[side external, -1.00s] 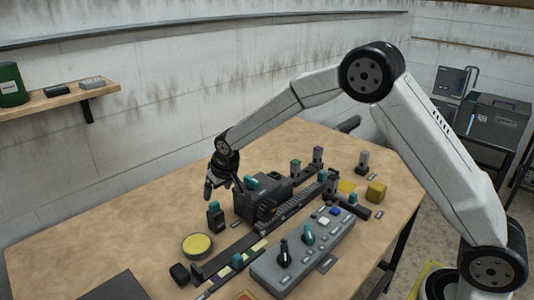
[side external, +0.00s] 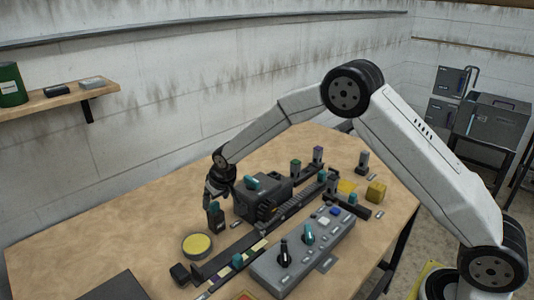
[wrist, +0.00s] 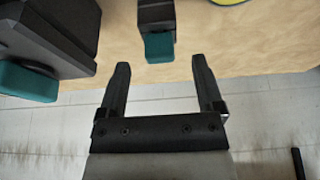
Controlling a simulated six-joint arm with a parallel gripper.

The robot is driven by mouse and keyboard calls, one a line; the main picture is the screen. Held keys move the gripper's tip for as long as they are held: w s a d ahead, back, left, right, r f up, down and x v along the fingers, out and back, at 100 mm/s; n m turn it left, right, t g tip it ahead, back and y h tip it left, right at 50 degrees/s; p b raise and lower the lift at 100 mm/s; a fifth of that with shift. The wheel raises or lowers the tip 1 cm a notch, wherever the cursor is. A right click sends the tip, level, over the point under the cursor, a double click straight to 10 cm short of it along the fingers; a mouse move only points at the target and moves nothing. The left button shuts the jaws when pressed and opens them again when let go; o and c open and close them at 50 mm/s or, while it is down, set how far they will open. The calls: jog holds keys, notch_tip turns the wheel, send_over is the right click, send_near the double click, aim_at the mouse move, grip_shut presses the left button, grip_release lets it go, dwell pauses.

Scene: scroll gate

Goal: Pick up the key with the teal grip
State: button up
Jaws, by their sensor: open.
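A dark upright piece with a teal top, which looks like the key with the teal grip (side external: 215,219), stands on the table left of the dark machine. My gripper (side external: 212,197) is just above it in the side view, pointing down. In the wrist view my open fingers (wrist: 160,65) are empty. The teal grip (wrist: 158,47) shows just beyond the fingertips, roughly centred between them, with its dark body behind it. I see no contact.
The dark machine (side external: 266,196) with a teal part on top (side external: 252,183) stands close on the right; it also shows in the wrist view (wrist: 45,35). A yellow disc (side external: 197,244) lies in front.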

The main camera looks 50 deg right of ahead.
aim_at(215, 204)
jog(key=shift+x, duration=1.6)
grip_shut()
jog(key=shift+r, duration=0.15)
jog(key=shift+r, duration=1.45)
jog(key=s+d+r, duration=0.1)
jog(key=s+r, duration=0.8)
jog(key=s, duration=0.5)
jog(key=shift+d+r, duration=0.15)
jog(key=shift+r, duration=0.25)
